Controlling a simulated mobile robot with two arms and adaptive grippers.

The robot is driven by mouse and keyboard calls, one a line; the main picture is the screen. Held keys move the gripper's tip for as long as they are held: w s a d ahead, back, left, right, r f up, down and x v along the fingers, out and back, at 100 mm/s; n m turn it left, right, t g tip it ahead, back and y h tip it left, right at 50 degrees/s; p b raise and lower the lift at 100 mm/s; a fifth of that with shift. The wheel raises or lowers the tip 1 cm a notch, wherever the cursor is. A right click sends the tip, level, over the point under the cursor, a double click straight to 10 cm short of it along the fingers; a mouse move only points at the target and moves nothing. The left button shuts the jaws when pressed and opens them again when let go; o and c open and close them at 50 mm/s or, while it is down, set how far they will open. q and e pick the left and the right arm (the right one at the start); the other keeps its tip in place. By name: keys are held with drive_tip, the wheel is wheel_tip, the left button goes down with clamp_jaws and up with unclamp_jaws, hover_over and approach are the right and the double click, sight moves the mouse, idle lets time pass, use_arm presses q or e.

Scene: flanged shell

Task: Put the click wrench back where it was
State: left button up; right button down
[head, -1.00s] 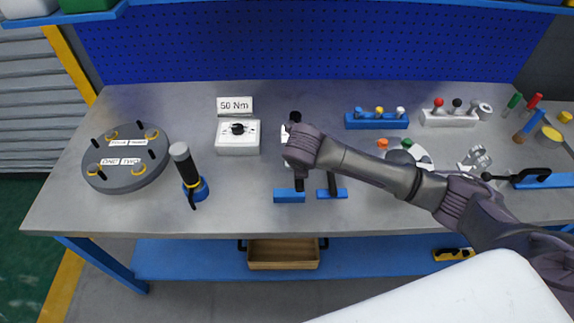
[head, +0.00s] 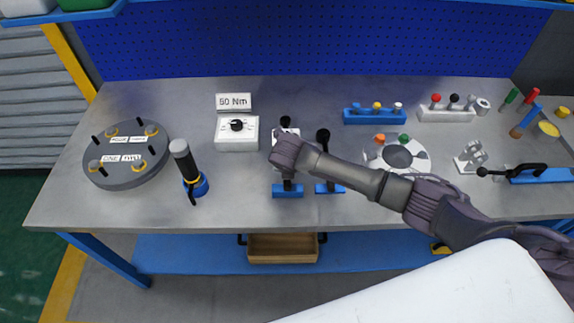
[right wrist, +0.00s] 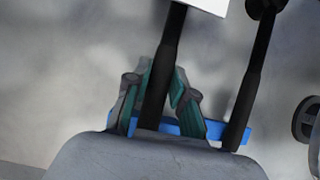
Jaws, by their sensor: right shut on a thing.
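The click wrench, a long black bar with a round black head (head: 286,122), stands roughly upright above a blue holder (head: 288,191). My right gripper (head: 284,160) is around its shaft; my arm hides part of it. In the right wrist view the two fingers (right wrist: 162,88) are shut on the dark shaft (right wrist: 172,45), with blue holder parts behind. I cannot tell whether its lower end is fully seated. A second black tool (head: 323,138) stands to the right in its own blue holder (head: 330,188). My left gripper is not in view.
A white box with a dial (head: 237,136) and a "50 Nm" sign (head: 233,102) stand to the left. A black tool in a blue base (head: 182,160) and a grey round plate (head: 126,172) are further left. A white ring-shaped part (head: 420,160) lies to the right.

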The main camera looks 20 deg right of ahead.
drive_tip(key=c, duration=1)
unclamp_jaws()
drive_tip(key=shift+r, duration=0.1)
drive_tip(key=shift+s+r, duration=0.15)
drive_tip(key=shift+r, duration=0.1)
drive_tip(key=v, duration=1.1)
drive_tip(key=shift+s+r+b, duration=0.15)
drive_tip(key=shift+r+b, duration=0.05)
drive_tip(key=shift+b, duration=0.1)
